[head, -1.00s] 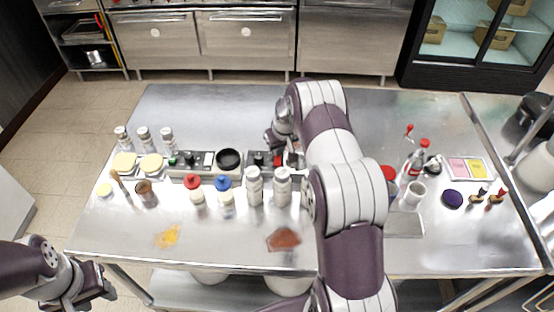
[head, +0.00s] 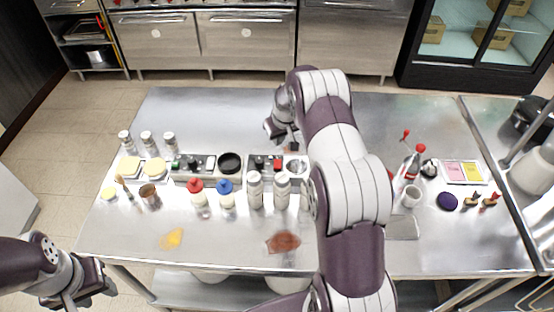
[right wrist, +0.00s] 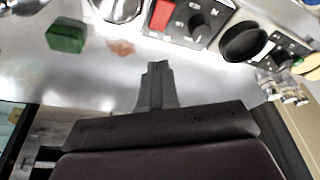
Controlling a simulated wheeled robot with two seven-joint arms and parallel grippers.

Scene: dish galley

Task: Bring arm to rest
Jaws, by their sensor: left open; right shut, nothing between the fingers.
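My right arm (head: 345,170) reaches from the bottom over the middle of the steel table (head: 215,115). My right gripper (head: 270,130) is above the table behind the black and steel burner units, its tips partly hidden by its wrist. In the right wrist view its fingers (right wrist: 157,68) are together and empty, over bare steel. My left gripper (head: 108,288) is open and empty at the lower left, off the table's front left corner.
Burner units with a black pan (head: 230,162) stand mid-table. Red-capped (head: 198,197) and blue-capped (head: 226,195) bottles and white shakers (head: 254,190) stand in front. A tall red-topped bottle (head: 413,165) is right of my arm. The table's back left is clear.

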